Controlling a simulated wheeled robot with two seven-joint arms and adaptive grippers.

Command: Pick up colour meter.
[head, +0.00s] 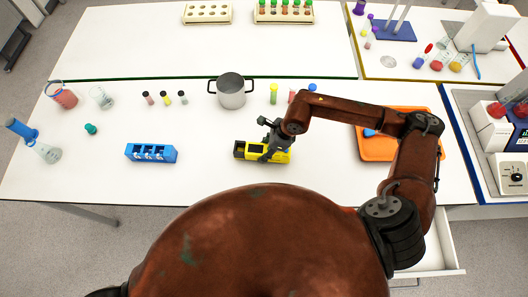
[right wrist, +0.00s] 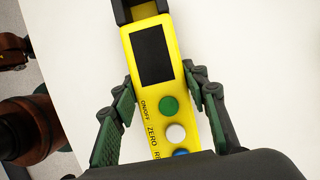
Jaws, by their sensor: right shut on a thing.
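The colour meter (head: 282,157) is a yellow device with a black screen, at the front middle of the white table in the head view. In the right wrist view the colour meter (right wrist: 155,118) shows its screen, a green, a white and a partly hidden blue button. My right gripper (head: 270,146) is over it from above, its fingers shut on the meter's two long sides. In the right wrist view the gripper (right wrist: 160,88) has one finger on each side of the body. I cannot tell whether the meter is off the table. My left gripper is out of view.
A blue rack (head: 151,153) stands to the left of the meter. A steel pot (head: 231,93) and several small vials are behind it. An orange tray (head: 376,148) lies to the right, partly behind my right arm. The table between the blue rack and the meter is clear.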

